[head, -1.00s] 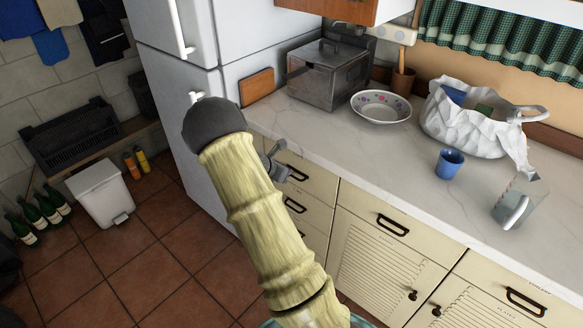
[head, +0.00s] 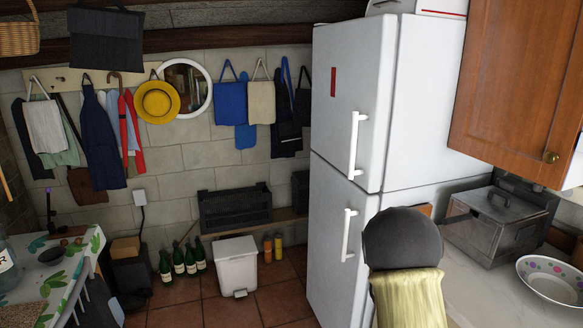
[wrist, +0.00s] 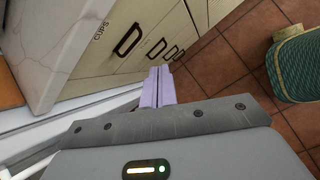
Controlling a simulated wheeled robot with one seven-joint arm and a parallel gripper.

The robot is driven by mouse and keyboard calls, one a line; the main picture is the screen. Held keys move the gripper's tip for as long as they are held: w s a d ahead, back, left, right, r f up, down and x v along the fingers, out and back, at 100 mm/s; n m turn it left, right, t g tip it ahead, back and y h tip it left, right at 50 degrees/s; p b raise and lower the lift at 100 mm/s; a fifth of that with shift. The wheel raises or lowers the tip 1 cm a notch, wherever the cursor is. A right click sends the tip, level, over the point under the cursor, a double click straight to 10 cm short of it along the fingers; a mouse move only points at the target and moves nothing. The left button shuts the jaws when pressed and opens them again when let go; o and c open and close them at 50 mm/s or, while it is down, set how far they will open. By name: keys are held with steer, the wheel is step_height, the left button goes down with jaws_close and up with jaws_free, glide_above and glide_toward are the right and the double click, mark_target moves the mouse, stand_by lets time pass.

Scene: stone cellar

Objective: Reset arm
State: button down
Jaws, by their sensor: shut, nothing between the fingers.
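My gripper (wrist: 160,86) shows in the wrist view with its two pale lilac fingers pressed together and nothing between them. It points along the cream cabinet front (wrist: 150,35) with its dark handles, and the tiled floor (wrist: 215,70) lies beyond. In the head view my arm rises at the lower right in front of the fridge and counter; the gripper itself is out of that picture.
In the head view a white fridge (head: 345,110) stands right of centre. A metal box (head: 500,225) and a dotted bowl (head: 555,280) sit on the counter. A white bin (head: 236,265) and several green bottles stand on the floor. A patterned table (head: 50,270) is at the left.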

steer(key=s+a+r+m+y+p, duration=0.6)
steer(key=s+a+r+m, duration=0.9)
steer(key=s+a, duration=0.2)
steer(key=shift+s+a+r+t+y, duration=0.2)
steer(key=shift+s+a+t+y, duration=0.15)
steer(key=shift+s, duration=0.35)
steer(key=shift+d, duration=0.1)
